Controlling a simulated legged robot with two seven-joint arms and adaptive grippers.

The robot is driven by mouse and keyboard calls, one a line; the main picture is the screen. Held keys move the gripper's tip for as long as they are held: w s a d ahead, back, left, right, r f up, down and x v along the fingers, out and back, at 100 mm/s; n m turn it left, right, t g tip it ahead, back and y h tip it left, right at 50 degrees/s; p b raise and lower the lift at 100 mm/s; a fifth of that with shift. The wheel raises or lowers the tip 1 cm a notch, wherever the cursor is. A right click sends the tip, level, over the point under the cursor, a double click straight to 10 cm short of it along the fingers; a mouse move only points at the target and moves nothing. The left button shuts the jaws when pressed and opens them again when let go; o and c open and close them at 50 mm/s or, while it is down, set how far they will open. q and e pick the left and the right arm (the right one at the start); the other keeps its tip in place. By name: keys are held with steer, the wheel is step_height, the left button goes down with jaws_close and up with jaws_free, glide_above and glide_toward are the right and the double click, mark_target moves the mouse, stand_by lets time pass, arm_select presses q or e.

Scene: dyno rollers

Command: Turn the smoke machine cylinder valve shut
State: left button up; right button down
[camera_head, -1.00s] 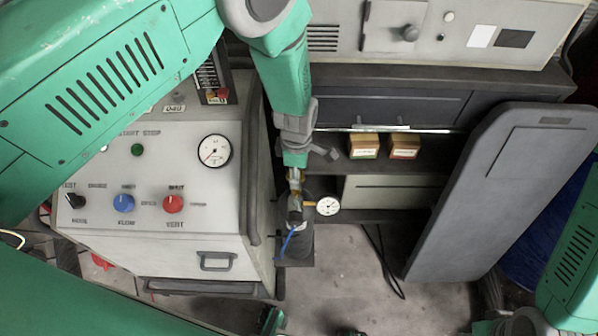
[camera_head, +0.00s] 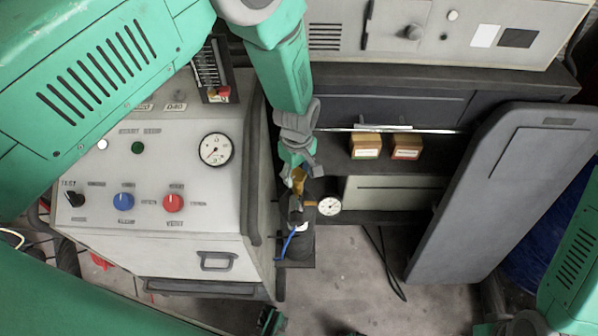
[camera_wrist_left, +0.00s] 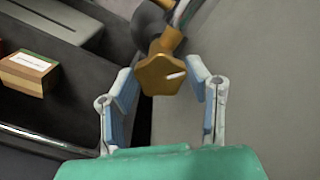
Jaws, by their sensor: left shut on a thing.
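The brass-coloured valve knob (camera_head: 298,181) sits on top of the dark smoke machine cylinder (camera_head: 301,246), between the console and the shelf unit. In the left wrist view the knob (camera_wrist_left: 160,74) is many-sided with a pale mark on its face. My left gripper (camera_head: 298,165) reaches down onto the knob from above. A small round gauge (camera_head: 329,206) sticks out to the right of the valve.
A grey console (camera_head: 190,225) with a dial, knobs and a drawer stands close on the left. Two small boxes (camera_head: 385,147) lie on the shelf behind. A blue hose (camera_head: 289,240) hangs by the cylinder. A large grey panel (camera_head: 495,195) leans at the right.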

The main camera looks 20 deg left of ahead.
mark_target(297, 173)
arm_select(q)
steer(key=shift+w+a+r+m, duration=0.1)
steer(key=shift+w+a+m, duration=0.1)
steer(key=shift+m, duration=0.2)
stand_by(1.1)
steer(key=o, duration=1.2)
steer(key=shift+c, duration=0.2)
step_height(297, 173, up, 12)
steer(key=shift+f, duration=0.2)
